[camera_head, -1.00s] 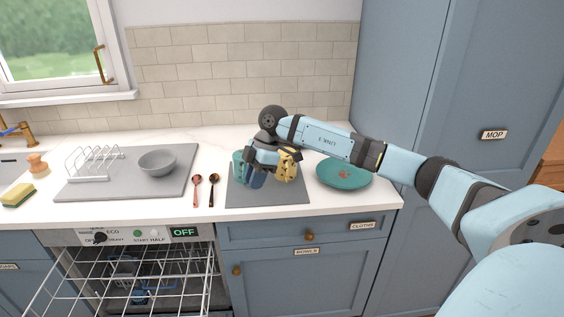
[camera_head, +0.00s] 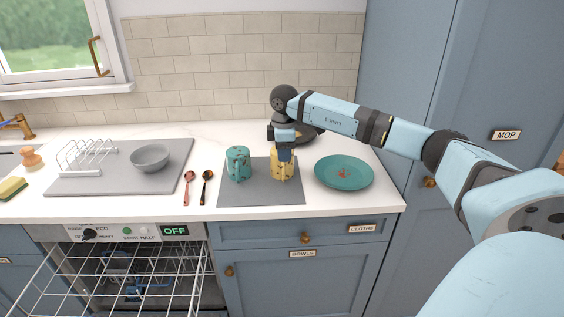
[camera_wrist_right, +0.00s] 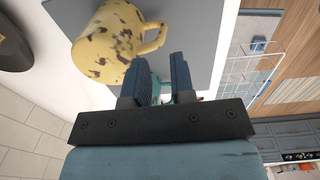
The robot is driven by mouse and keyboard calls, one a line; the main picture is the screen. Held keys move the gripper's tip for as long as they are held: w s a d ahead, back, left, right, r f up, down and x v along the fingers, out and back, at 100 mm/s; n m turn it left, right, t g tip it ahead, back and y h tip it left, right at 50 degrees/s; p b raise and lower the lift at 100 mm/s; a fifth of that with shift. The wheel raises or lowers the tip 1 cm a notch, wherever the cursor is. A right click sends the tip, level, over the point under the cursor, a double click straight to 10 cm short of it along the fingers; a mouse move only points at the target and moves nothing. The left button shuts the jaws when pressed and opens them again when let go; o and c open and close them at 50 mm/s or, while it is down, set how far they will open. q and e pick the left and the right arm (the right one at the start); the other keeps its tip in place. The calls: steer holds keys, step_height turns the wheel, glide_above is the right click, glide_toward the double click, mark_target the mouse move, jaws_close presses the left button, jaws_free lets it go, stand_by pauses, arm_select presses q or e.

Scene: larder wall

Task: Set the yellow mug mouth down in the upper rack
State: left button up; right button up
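The yellow mug (camera_head: 277,171) with dark spots stands on the grey mat (camera_head: 235,196), partly behind my right gripper. It also shows in the right wrist view (camera_wrist_right: 104,40), with its handle toward the fingers; I cannot tell which end is up. My right gripper (camera_head: 285,158) points down at the mug. In the wrist view its fingers (camera_wrist_right: 164,75) are apart with a gap between them, beside the mug's handle and not closed on it. The upper rack (camera_head: 120,272), a white wire rack, is pulled out of the dishwasher at lower left. My left gripper is not in view.
A teal mug (camera_head: 238,164) stands left of the yellow one. Two spoons (camera_head: 206,188), a grey bowl (camera_head: 150,157) and a plate stand (camera_head: 85,156) are left. Blue items show below the rack.

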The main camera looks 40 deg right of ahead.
mark_target(284, 170)
step_height(284, 170, down, 7)
steer(key=shift+r, duration=0.15)
jaws_close()
steer(key=shift+r, duration=0.1)
